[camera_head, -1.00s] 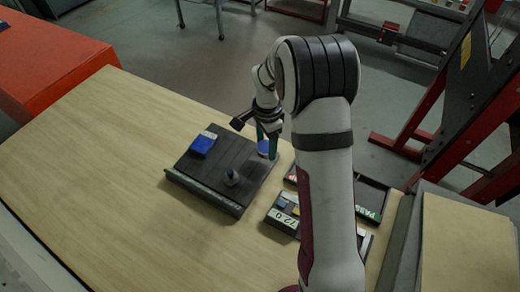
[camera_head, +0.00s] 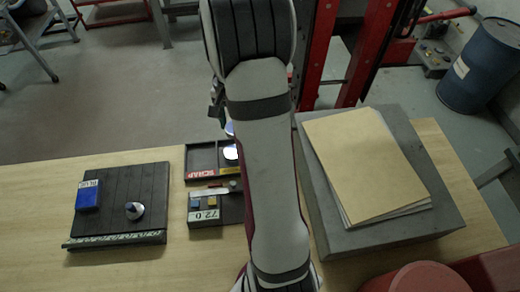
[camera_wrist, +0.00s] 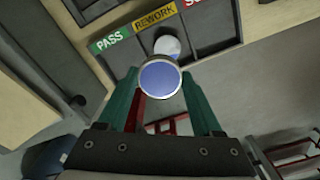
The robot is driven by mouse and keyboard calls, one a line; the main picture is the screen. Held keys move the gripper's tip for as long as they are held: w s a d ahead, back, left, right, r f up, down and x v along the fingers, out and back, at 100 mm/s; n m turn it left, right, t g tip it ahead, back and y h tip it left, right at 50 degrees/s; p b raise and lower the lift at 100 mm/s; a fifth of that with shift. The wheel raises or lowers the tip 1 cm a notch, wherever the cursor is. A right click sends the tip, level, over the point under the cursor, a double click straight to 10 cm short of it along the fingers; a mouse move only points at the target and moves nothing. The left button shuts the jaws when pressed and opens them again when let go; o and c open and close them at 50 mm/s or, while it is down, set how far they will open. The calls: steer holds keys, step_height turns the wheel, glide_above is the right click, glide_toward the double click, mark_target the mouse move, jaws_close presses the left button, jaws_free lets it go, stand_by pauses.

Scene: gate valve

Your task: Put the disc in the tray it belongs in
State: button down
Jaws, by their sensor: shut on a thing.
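My gripper (camera_wrist: 160,82) is shut on a disc (camera_wrist: 160,79) with a blue face and a pale metal rim, held between its green fingers. In the head view the blue edge of the held disc (camera_head: 229,128) shows beside my arm, which hides most of the gripper. In the wrist view the trays are labelled PASS (camera_wrist: 110,39), REWORK (camera_wrist: 155,15) and SCRAP, with SCRAP cut off at the top edge. Another pale disc (camera_wrist: 167,46) shows at the REWORK tray, partly behind the held disc. The SCRAP tray (camera_head: 201,173) is left of my arm in the head view.
A dark grooved board (camera_head: 115,215) holds a blue block (camera_head: 88,195) and a small metal piece (camera_head: 134,210). A device reading 72.0 (camera_head: 205,215) stands in front of the trays. A grey slab with papers (camera_head: 365,165) lies right of my arm.

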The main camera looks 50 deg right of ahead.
steer(key=s+d+f, duration=0.2)
steer(key=s+d, duration=0.3)
steer(key=s, duration=0.1)
steer(key=f, duration=0.9)
steer(key=shift+w+d, duration=0.2)
steer(key=shift+d, duration=0.05)
steer(key=shift+f, duration=0.15)
steer(key=shift+c, duration=1.7)
jaws_free()
